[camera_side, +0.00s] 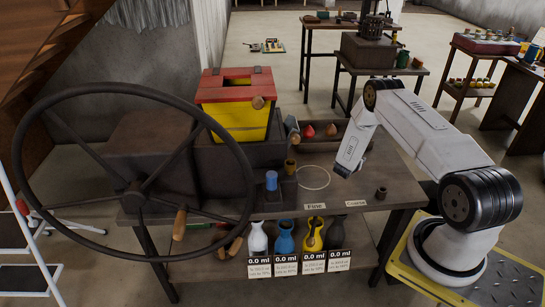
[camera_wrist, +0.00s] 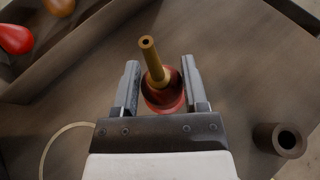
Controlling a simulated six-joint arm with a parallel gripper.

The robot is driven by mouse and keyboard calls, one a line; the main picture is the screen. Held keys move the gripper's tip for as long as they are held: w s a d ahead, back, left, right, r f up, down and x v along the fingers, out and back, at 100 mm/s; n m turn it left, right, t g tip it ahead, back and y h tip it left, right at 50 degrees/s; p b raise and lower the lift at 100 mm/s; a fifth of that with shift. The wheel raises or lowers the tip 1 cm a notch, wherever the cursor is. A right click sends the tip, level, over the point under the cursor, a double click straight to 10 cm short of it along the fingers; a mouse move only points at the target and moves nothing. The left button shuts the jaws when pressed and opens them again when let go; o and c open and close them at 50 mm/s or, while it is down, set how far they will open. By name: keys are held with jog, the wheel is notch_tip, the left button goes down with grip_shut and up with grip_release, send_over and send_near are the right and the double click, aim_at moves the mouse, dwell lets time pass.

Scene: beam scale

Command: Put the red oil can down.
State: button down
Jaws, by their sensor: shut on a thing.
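The red oil can (camera_wrist: 163,98) has a round red body and a brass spout (camera_wrist: 151,58) that points up toward the camera in the wrist view. My gripper (camera_wrist: 160,75) is shut on its body, with one finger on each side. In the side view my gripper (camera_side: 345,170) is low over the right part of the workbench (camera_side: 405,190), to the right of the white ring. The can is hidden behind the gripper there. I cannot tell whether its base touches the bench.
A dark hollow cup (camera_wrist: 279,140) stands right of my gripper. A white ring (camera_side: 313,177) is marked on the bench to the left. A wooden tray (camera_side: 352,141) with red and orange pieces is behind. A large handwheel (camera_side: 135,190) and a yellow-red hopper (camera_side: 237,110) are farther left.

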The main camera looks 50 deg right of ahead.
jog(key=shift+w+d+f, duration=0.15)
jog(key=shift+f, duration=1.6)
jog(key=shift+f, duration=0.1)
jog(key=shift+c, duration=0.6)
grip_release()
jog(key=shift+v, duration=6.05)
